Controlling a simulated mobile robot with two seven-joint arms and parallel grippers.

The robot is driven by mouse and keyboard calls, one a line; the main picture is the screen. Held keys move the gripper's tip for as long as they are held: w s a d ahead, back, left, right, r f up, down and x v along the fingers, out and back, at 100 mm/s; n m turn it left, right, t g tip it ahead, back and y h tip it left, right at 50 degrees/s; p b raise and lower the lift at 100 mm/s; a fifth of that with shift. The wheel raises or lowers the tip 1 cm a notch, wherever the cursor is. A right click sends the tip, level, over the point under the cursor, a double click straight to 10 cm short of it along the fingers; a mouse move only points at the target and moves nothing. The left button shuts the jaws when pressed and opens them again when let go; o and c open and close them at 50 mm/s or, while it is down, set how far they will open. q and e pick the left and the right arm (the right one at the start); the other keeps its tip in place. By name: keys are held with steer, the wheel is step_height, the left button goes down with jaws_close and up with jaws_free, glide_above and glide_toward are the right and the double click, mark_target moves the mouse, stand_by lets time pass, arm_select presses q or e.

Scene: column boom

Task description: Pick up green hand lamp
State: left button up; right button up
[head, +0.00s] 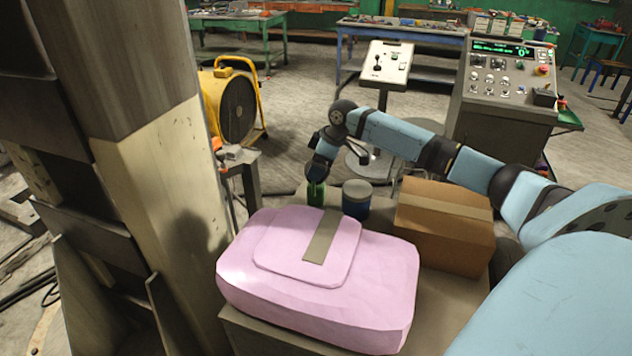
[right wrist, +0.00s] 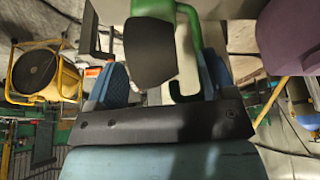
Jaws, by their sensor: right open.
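The green hand lamp (head: 316,195) stands on the table behind the pink pack in the head view, partly hidden by my right gripper (head: 319,176). In the right wrist view the lamp (right wrist: 150,9) shows its green body, a dark grey face and a green hooked handle. My right gripper (right wrist: 165,82) is open, its two blue fingers on either side of the lamp with the lamp's lower part between them. Whether the fingers touch it cannot be told. My left gripper is not in view.
A pink pack (head: 383,275) fills the front of the table (head: 265,335). A dark blue tin (head: 356,206) stands close right of the lamp, with a cardboard box (head: 447,240) further right. A thick column (head: 160,190) rises at the left. A yellow fan (head: 232,105) stands behind.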

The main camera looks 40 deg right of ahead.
steer(key=shift+x, duration=0.85)
steer(key=shift+d+r, duration=0.1)
steer(key=c, duration=1.1)
steer(key=shift+r, duration=0.1)
steer(key=shift+c, duration=0.2)
